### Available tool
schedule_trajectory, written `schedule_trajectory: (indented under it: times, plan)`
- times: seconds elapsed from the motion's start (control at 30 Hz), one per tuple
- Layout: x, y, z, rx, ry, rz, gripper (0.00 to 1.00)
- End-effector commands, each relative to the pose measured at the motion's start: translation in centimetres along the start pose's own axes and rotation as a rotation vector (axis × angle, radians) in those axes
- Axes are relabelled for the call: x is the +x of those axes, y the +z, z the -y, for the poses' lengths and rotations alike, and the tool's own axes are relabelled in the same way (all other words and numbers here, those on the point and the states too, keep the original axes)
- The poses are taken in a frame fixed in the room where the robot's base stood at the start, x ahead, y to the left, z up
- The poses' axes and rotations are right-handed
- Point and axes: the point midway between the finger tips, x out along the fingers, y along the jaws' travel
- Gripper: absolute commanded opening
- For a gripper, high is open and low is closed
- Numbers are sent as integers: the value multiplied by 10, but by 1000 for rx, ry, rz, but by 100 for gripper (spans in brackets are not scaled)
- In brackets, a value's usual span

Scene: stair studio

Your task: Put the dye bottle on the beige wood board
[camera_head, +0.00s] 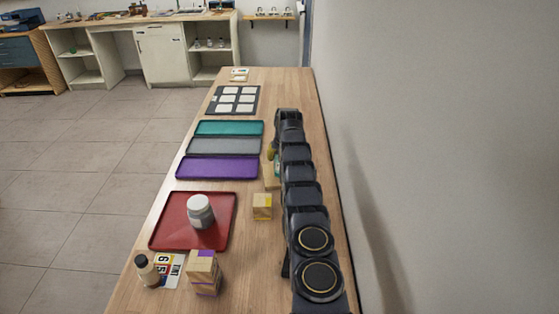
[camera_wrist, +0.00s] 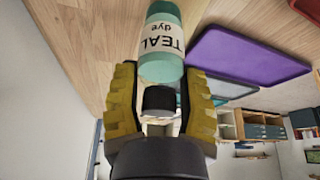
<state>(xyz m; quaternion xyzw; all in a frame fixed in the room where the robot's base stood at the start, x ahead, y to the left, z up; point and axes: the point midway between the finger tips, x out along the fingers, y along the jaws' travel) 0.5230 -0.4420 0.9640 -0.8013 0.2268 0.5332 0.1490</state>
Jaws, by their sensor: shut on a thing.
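A teal dye bottle with a black cap (camera_wrist: 160,60) is in the wrist view, its label reading "TEAL dye". My gripper (camera_wrist: 160,105) has its yellow fingers on either side of the bottle's cap end and is shut on it. In the head view, my arm hides most of the gripper and bottle; a bit of yellow finger shows at its left edge.
Purple (camera_head: 217,168), grey (camera_head: 224,146) and teal (camera_head: 229,128) trays lie left of my arm. A red tray (camera_head: 165,233) holds a grey jar (camera_head: 201,210). A wood block (camera_head: 262,207), stacked blocks (camera_head: 204,272) and a dark-capped bottle (camera_head: 147,271) stand nearer. A wall is right.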

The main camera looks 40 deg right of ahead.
Motion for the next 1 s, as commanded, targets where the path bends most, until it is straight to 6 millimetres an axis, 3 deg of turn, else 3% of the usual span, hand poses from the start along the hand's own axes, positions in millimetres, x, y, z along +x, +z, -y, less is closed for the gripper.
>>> schedule_trajectory:
  times: [0.1, 0.47, 0.5, 0.53, 1.0]
  plan:
    - [19, 10, 0, 1, -1, 6, 11]
    - [22, 10, 0, 0, -1, 2, 11]
    - [22, 10, 0, 0, 0, 2, 52]
    - [22, 10, 0, 0, 0, 2, 65]
    - [16, 8, 0, 0, 0, 2, 67]
